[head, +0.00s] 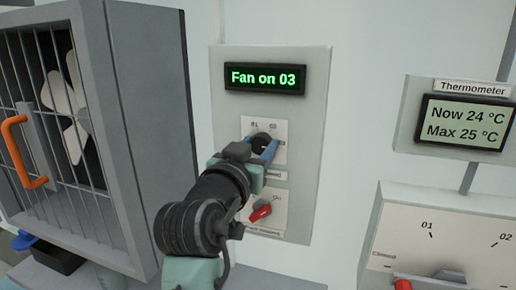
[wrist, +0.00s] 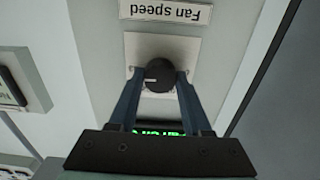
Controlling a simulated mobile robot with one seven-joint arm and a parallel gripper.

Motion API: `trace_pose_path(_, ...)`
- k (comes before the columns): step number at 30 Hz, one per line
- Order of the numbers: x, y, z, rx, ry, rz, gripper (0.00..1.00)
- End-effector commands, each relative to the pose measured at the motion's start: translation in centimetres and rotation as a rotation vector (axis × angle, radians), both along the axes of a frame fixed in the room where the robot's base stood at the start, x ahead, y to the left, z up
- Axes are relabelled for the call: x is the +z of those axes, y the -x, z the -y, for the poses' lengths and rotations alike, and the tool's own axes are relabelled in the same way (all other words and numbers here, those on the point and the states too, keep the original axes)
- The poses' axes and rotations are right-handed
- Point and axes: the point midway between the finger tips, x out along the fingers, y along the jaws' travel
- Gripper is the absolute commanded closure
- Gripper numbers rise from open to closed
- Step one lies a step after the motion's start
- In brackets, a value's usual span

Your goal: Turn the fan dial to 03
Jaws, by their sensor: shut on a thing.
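The fan dial is a black round knob (head: 262,141) on a white plate on the grey panel, under a display (head: 264,77) that reads "Fan on 03" in green. My gripper (head: 262,152) is shut on the knob, with one blue finger on each side. In the wrist view the knob (wrist: 160,75) sits between my gripper's fingertips (wrist: 158,80), with a light pointer mark on its face. A "Fan speed" label (wrist: 165,10) shows upside down there. My gripper hides part of the dial's scale in the head view.
A red knob (head: 261,211) sits just below on the same panel. A caged fan (head: 65,110) with an orange handle (head: 22,150) stands at left. A thermometer display (head: 466,123) and a dial box (head: 450,225) are at right, with bare wall between.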

Motion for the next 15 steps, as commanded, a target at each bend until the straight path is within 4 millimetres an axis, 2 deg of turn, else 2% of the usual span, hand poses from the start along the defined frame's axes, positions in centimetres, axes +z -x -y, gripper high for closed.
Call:
trace_pose_path(8,-0.09,-0.02,-0.02,0.001,-0.004,-0.002,1.00)
trace_pose_path(9,-0.09,-0.02,-0.02,0.001,-0.004,-0.002,0.46)
trace_pose_path(13,-0.06,-0.01,-0.01,0.001,-0.003,-0.001,0.23)
trace_pose_path(15,-0.05,-0.01,-0.01,0.001,-0.003,-0.001,0.21)
